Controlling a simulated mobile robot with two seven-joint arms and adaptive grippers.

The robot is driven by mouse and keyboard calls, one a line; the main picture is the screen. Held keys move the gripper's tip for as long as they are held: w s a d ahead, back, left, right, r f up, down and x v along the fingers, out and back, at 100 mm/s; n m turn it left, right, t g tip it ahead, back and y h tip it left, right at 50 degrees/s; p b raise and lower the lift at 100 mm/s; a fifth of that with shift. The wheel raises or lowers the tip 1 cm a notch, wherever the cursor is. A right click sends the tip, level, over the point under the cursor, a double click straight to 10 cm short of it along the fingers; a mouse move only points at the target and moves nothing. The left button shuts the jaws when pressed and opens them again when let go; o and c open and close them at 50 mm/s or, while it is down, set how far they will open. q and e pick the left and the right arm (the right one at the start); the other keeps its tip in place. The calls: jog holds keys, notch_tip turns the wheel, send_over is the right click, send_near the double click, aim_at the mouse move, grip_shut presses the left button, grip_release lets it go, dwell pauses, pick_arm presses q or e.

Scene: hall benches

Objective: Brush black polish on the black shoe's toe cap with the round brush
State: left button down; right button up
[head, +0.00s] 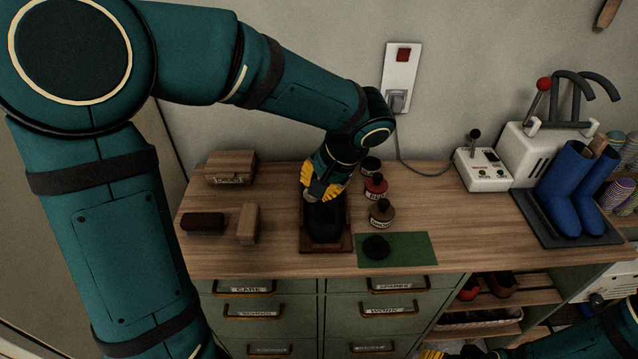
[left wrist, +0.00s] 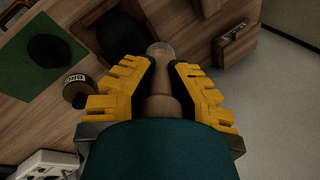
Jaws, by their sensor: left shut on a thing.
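The black shoe (head: 325,222) rests on a wooden stand (head: 338,249) on the bench, its upper end partly hidden by my left gripper. My left gripper (head: 322,190) is over the shoe with its yellow fingers pointing down. It is shut on the round brush, whose wooden handle (left wrist: 163,105) stands between the fingers in the left wrist view. Whether the brush touches the toe cap is hidden. A black round tin (head: 376,247) lies on a green mat (head: 412,249) right of the shoe. A bit of my right gripper (head: 432,354) shows at the bottom edge.
Several jars, one red-labelled (head: 376,186), stand just right of the shoe. Two brush blocks (head: 203,222) and a wooden box (head: 230,167) lie left. A white control box (head: 483,169) and blue boots (head: 577,190) stand right. Bench between mat and boots is clear.

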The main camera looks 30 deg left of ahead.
pick_arm(q)
jog(key=f+b, duration=0.2)
jog(key=w+f+b, duration=0.1)
jog(key=f, duration=0.2)
jog(key=a+f+b, duration=0.1)
jog(key=f+b, duration=0.1)
jog(key=shift+w+f+b, duration=0.15)
jog(key=shift+w+b, duration=0.15)
jog(key=shift+w+a+f, duration=0.1)
jog(key=shift+w+f, duration=0.05)
jog(key=shift+f, duration=0.6)
dwell(0.6)
jog(key=shift+w+d+r, duration=0.1)
jog(key=shift+w+d, duration=0.4)
jog(key=shift+d, duration=0.35)
jog(key=shift+w+d, duration=0.5)
jog(key=shift+d, duration=0.35)
jog(key=shift+a, duration=0.1)
